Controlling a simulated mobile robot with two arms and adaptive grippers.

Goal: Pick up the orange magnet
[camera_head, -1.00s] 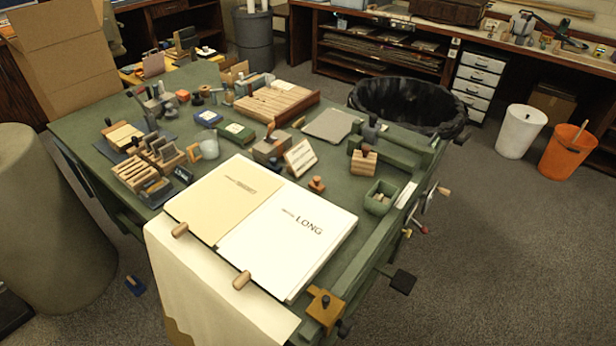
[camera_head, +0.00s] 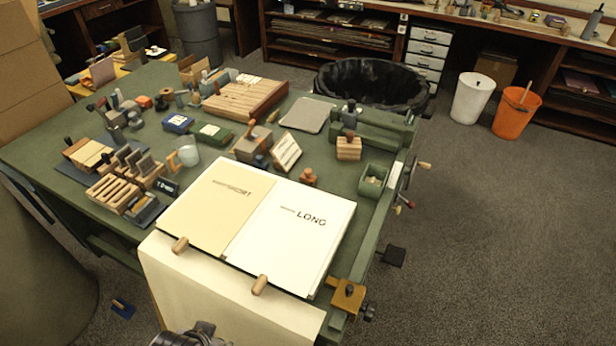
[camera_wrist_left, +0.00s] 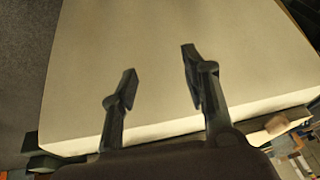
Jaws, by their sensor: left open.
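I cannot pick out the orange magnet for certain. A small orange block (camera_head: 144,101) lies among small tools at the back left of the green table, too small to tell what it is. A small orange-brown knobbed piece (camera_head: 308,177) stands just behind the open book. My left gripper shows only in part at the bottom edge of the head view, in front of the hanging cream sheet. In the left wrist view my left gripper (camera_wrist_left: 159,60) is open and empty, its two dark fingers apart over a pale cream surface. My right gripper is in no view.
The green table (camera_head: 105,210) carries an open book (camera_head: 290,235), wooden racks, stamps and a green box (camera_head: 373,182). A clamp (camera_head: 347,295) sits at its front right corner. A black-lined bin (camera_head: 370,85) stands behind it.

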